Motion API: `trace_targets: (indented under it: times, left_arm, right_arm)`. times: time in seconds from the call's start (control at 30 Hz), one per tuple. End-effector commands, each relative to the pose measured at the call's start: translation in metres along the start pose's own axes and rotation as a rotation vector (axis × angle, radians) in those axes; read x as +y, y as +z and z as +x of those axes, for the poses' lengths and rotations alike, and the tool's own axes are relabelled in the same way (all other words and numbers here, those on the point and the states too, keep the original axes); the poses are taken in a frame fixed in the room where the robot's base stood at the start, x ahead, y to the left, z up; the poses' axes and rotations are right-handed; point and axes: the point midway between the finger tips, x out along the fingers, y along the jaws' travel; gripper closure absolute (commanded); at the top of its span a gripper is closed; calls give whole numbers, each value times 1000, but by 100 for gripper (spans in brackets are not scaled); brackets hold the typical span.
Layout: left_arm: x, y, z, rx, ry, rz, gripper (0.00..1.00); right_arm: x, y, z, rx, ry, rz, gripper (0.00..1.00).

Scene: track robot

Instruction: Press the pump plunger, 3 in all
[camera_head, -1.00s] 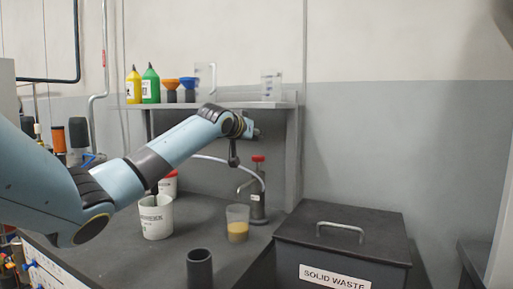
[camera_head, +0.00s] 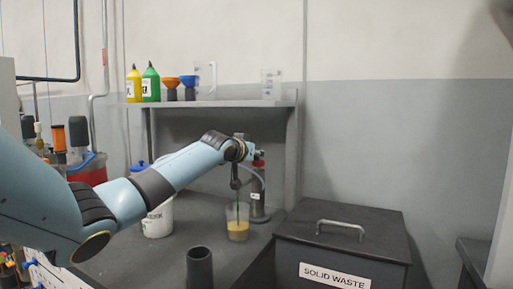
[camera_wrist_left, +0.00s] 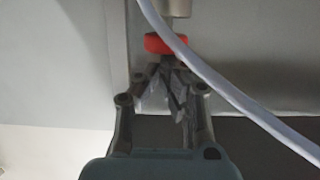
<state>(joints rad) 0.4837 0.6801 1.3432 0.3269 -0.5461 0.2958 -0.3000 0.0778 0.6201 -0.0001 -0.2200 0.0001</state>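The pump (camera_head: 258,205) is a grey upright cylinder with a red plunger knob (camera_head: 259,163), at the back of the bench near the waste box. My left gripper (camera_head: 253,154) is at the knob, partly covering it in the head view. In the left wrist view, the fingertips (camera_wrist_left: 166,66) are drawn together right by the red knob (camera_wrist_left: 166,44), with nothing seen between them. I cannot tell whether they touch it. A clear cup (camera_head: 238,228) with yellow liquid stands beside the pump, and a thin green line shows in its upper part. My right gripper is out of view.
A pale hose (camera_wrist_left: 225,85) crosses near the fingers. A white bucket (camera_head: 158,220) stands left of the cup, and a dark open cylinder (camera_head: 199,268) stands in front. The solid waste box (camera_head: 343,245) is at right. A shelf (camera_head: 215,103) with bottles and funnels is above.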

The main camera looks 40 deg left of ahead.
Motion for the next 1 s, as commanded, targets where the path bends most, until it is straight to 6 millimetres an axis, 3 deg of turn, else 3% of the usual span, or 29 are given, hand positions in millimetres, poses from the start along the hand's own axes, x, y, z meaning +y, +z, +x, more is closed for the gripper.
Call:
trace_targets:
  times: [0.07,0.43,0.7,1.0]
  left_arm:
    - [0,7,1,-5,-1,-1,100]
    - [0,2,0,-7,-1,-1,100]
    - [1,-44,-8,-2,-1,-1,100]
    - [0,-34,-72,-3,-2,10,100]
  right_arm:
    - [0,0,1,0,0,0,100]
    - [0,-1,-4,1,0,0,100]
    - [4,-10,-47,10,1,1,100]
    - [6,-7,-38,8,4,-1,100]
